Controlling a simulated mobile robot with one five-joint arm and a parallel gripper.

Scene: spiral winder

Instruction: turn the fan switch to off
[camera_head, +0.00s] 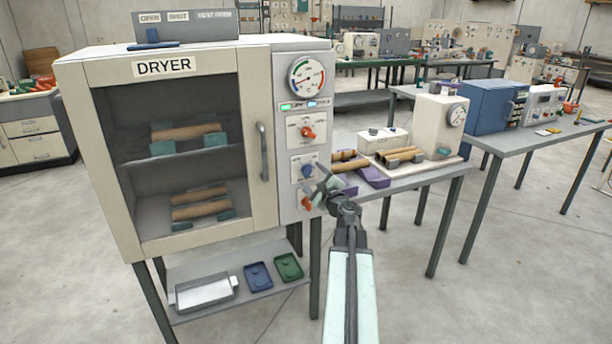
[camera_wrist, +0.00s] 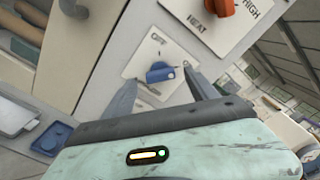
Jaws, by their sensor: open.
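The blue knob (camera_head: 308,171) sits on a white plate on the dryer's right-hand control panel. It also shows in the wrist view (camera_wrist: 160,72), beside small lettering that I cannot fully read; it appears to be the fan switch. My gripper (camera_head: 320,186) is open in front of the panel. In the wrist view its two fingers (camera_wrist: 160,80) stand apart, one on each side of the blue knob. I cannot tell whether they touch it. In the head view my gripper partly hides the plate below the blue knob.
A red heat knob (camera_wrist: 220,7) is just above the blue knob. An orange knob (camera_head: 305,202) is below it, near my gripper. The closed dryer door's handle (camera_head: 263,151) stands out to the left. A table (camera_head: 425,178) with wooden rolls is to the right.

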